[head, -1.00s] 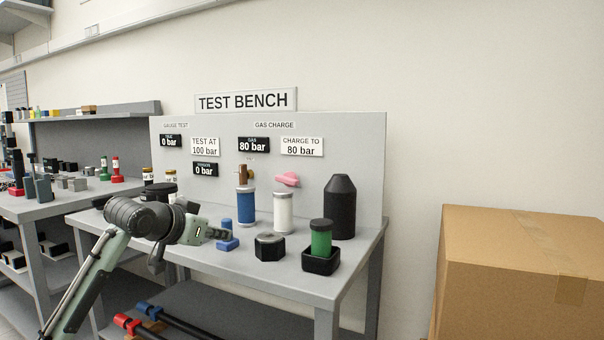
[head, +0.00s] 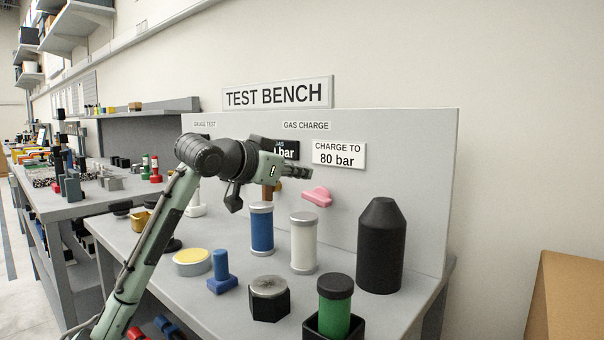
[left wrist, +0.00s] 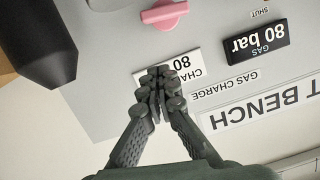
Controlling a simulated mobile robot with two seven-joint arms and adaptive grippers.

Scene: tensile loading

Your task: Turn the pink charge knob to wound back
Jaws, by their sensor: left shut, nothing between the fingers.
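The pink charge knob (head: 318,196) sits on the grey back panel under the "CHARGE TO 80 bar" sign (head: 339,154). It also shows in the left wrist view (left wrist: 165,14), near the top edge. My left gripper (head: 308,172) is shut and empty, up and slightly left of the knob in the head view. In the left wrist view its closed fingertips (left wrist: 160,88) are over the sign, apart from the knob in the picture. The gas display (head: 285,150) reads "80 bar" in the wrist view and is partly hidden by my gripper in the head view. My right gripper does not show.
Below the knob stand a blue cylinder (head: 262,230), a white cylinder (head: 304,243) and a tall black bottle (head: 381,245). A green cylinder (head: 334,308) in a black holder and a black hex block (head: 269,300) are nearer. A cardboard box (head: 570,300) is at right.

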